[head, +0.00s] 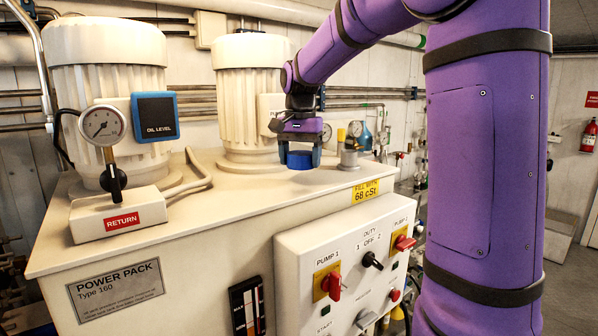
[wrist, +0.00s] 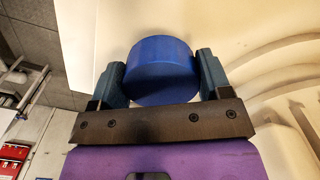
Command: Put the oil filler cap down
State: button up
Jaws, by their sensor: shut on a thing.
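The oil filler cap is a blue round cap (head: 299,160), seen in the head view just above or on the cream tank top (head: 230,183). My gripper (head: 299,157) points down and is shut on the cap. In the wrist view the cap (wrist: 161,70) sits between the two dark fingers of my gripper (wrist: 161,78). I cannot tell whether the cap touches the tank top. A short grey filler neck (head: 349,158) stands on the tank just right of my gripper, near the yellow "FILL WITH 68 cSt" label (head: 365,191).
Two large cream motors (head: 107,90) and (head: 252,90) stand on the tank top. A pressure gauge (head: 102,125) on a return block is at the left. The tank top's front edge lies close, with a pump control box (head: 345,260) below it. Bare tank top lies left of the cap.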

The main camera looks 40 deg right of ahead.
aim_at(299, 182)
jog(key=shift+w+f, duration=0.2)
jog(key=shift+w, duration=0.15)
jog(key=shift+f, duration=1.6)
jog(key=shift+f, duration=0.15)
jog(key=o, duration=1.1)
